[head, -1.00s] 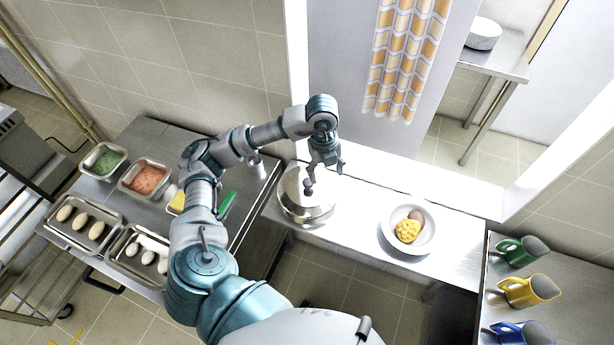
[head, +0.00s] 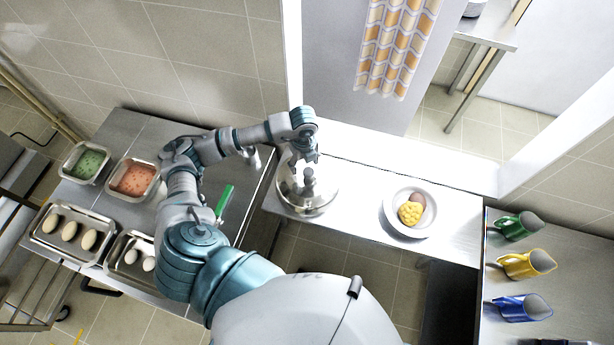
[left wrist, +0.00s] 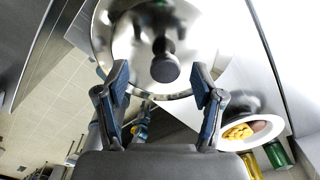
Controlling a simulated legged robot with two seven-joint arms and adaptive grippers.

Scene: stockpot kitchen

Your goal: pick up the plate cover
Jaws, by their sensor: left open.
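The plate cover (head: 307,196) is a shiny domed metal lid with a dark round knob on top. It stands on the steel counter in the head view, left of the plate of food. In the left wrist view the cover (left wrist: 195,45) fills the top middle, and its dark knob (left wrist: 165,68) lies between and beyond my fingers. My left gripper (head: 304,158) is just above the cover in the head view. It also shows in the left wrist view (left wrist: 162,100), with its fingers spread and nothing between them. My right gripper is not in view.
A white plate (head: 393,222) with yellow food and a brownish item sits right of the cover. Green, yellow and blue jugs (head: 522,264) stand on the right counter. Trays with eggs and fillings (head: 133,178) are at left. Counter between cover and plate is clear.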

